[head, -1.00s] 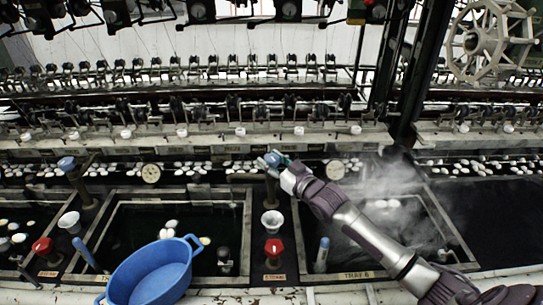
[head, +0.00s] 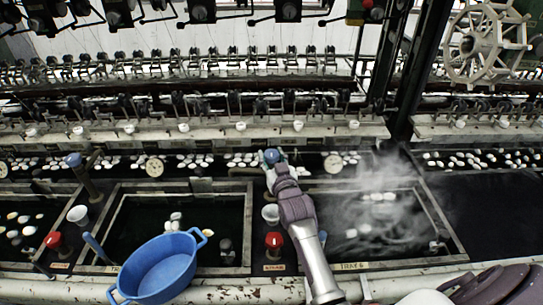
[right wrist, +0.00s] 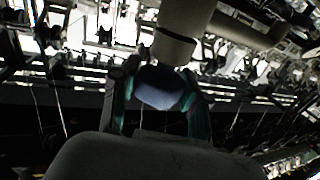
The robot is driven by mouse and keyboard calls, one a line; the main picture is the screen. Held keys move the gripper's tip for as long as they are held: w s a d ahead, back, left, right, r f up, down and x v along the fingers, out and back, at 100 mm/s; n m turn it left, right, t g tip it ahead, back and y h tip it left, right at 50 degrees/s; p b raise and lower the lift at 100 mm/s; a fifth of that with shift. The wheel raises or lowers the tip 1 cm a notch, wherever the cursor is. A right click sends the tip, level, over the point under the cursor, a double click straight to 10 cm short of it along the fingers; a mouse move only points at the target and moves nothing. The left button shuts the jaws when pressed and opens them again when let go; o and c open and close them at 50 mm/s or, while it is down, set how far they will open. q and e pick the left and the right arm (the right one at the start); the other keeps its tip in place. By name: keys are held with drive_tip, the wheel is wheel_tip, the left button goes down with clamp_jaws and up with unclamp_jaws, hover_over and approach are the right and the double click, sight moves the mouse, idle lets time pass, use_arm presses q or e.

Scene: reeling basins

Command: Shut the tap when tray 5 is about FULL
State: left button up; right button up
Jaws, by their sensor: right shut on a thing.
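My right gripper (head: 271,158) is shut on a blue tap knob (head: 272,155) behind the trays; the right wrist view shows the knob (right wrist: 160,88) between its two teal fingers. The middle tray (head: 248,212) holds dark water with a few white cocoons near its centre. Its label is mostly hidden by the blue tub, so I cannot read whether it is tray 5. The right tray (head: 440,215), apparently labelled tray 6, steams and holds a few cocoons. No water stream is clear to me. My left gripper is not in view.
A blue two-handled tub (head: 160,268) covers the middle tray's front left. A red knob (head: 274,240) and a white cup (head: 270,214) stand between the trays. Another blue-topped tap (head: 75,160) stands at left. Reeling machinery fills the back.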

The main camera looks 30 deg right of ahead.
idle(0.3)
drive_tip(key=o, duration=1.2)
drive_tip(key=shift+c, duration=0.2)
drive_tip(key=shift+s, duration=0.3)
drive_tip(key=v, duration=1.1)
drive_tip(key=shift+s, duration=0.15)
